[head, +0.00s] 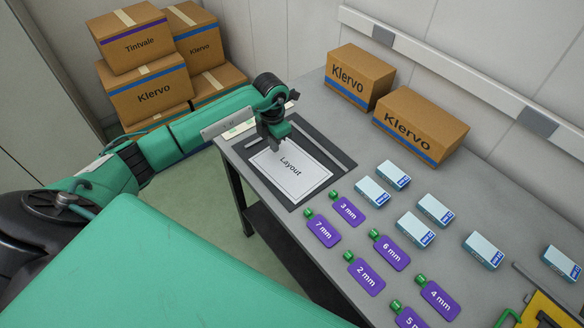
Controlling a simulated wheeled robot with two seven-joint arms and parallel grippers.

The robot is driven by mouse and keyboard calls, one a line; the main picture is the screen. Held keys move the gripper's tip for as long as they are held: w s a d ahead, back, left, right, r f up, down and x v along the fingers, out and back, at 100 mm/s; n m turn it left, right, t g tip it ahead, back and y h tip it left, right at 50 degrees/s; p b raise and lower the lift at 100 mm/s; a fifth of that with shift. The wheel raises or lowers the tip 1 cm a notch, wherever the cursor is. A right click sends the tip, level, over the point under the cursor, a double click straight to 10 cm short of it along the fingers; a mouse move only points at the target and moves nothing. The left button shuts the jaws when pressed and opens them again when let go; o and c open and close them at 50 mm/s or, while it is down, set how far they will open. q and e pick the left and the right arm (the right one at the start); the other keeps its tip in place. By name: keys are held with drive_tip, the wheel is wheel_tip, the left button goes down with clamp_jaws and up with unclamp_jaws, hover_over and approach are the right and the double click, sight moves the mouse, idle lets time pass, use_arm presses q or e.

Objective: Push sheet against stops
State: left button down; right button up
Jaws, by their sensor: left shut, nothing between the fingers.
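The white sheet (303,181) marked "Layout" lies flat on a dark mat (338,190) near the table's left end. Thin grey stop bars (326,148) run along the mat beyond the sheet's upper right edge, and a gap of dark mat shows between that bar and the sheet. My left gripper (277,148) points down at the sheet's upper left edge, with its fingers shut and empty. Whether the fingertips touch the sheet I cannot tell. The gripper hides part of the sheet's far corner and the mat there. My right gripper is not in view.
Two Klervo cartons (420,125) stand at the table's back. A yellow item (545,309) is at the lower right corner. More cartons (150,88) are stacked beyond the table.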

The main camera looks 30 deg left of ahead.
use_arm(q)
drive_tip(key=shift+f+b, duration=0.55)
drive_tip(key=shift+f, duration=0.25)
drive_tip(key=shift+w, duration=0.1)
drive_tip(key=shift+w+a+b, duration=0.2)
drive_tip(key=shift+w+b, duration=0.25)
drive_tip(key=shift+w, duration=0.05)
drive_tip(key=shift+w, duration=0.2)
drive_tip(key=shift+w+a+f+b, duration=0.1)
drive_tip(key=shift+w+a+b, duration=0.2)
drive_tip(key=shift+w+b, duration=0.5)
drive_tip(key=shift+w, duration=0.1)
drive_tip(key=shift+w+a+b, duration=0.2)
drive_tip(key=shift+w+b, duration=0.3)
drive_tip(key=shift+w, duration=0.1)
drive_tip(key=shift+w+a+b, duration=0.2)
drive_tip(key=shift+w+b, duration=0.25)
drive_tip(key=shift+w, duration=0.15)
drive_tip(key=shift+w, duration=0.1)
